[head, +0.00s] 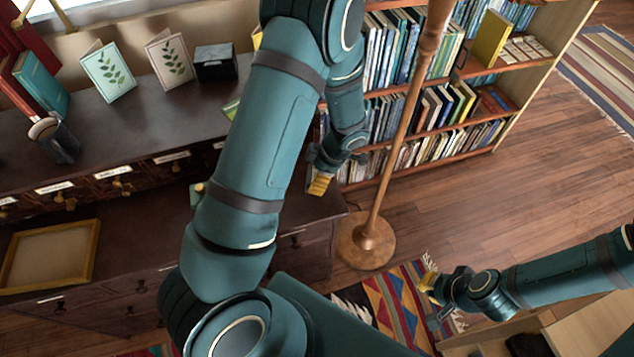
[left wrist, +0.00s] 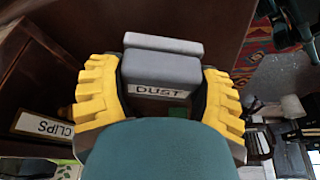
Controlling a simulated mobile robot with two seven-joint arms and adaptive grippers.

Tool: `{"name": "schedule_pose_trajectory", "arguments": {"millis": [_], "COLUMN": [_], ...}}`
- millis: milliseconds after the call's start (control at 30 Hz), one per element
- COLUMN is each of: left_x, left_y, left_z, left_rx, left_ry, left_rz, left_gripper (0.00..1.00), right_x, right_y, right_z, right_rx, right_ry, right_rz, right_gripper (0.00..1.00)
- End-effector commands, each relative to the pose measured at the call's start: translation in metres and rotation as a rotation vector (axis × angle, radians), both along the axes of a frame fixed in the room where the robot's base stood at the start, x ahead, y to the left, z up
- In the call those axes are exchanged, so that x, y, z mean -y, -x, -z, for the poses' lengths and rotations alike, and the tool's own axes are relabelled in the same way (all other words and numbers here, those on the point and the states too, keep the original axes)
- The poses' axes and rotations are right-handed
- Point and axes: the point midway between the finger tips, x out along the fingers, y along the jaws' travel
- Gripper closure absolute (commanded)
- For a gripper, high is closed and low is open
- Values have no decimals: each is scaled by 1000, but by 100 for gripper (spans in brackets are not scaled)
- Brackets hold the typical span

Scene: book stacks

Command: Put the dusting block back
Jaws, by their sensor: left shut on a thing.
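The dusting block (left wrist: 160,72) is a grey block with a paler grey bar along its far side. A white label reading DUST shows at its near lower edge. My left gripper (left wrist: 162,95) is shut on the block, with a ribbed yellow finger on each side of it.
The dark cabinet (head: 120,130) carries cards, a dark mug (head: 55,140), a black box (head: 216,63) and books. A wooden tray (head: 50,257) lies on its lower ledge. A wooden pole stand (head: 366,240) rises close to my left gripper.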

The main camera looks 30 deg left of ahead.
Motion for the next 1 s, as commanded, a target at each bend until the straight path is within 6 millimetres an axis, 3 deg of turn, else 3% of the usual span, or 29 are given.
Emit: {"name": "schedule_pose_trajectory", "arguments": {"millis": [233, 633, 667, 733, 1000], "left_x": [0, 0, 0, 0, 0], "left_y": [0, 0, 0, 0, 0], "left_z": [32, 36, 36, 35, 34], "left_rx": [-2, 0, -1, -1, -1], "left_ry": [1, 0, 0, 0, 0], "left_rz": [2, 2, 3, 2, 2], "left_gripper": [68, 68, 26, 1, 0], "right_x": [0, 0, 0, 0, 0], "right_y": [-1, -2, -2, -2, -2], "right_z": [6, 11, 11, 10, 9], "right_rx": [3, 5, 5, 5, 5], "right_ry": [0, 1, 1, 1, 1], "right_rz": [1, 1, 1, 1, 1], "right_gripper": [100, 100, 100, 100, 100]}}
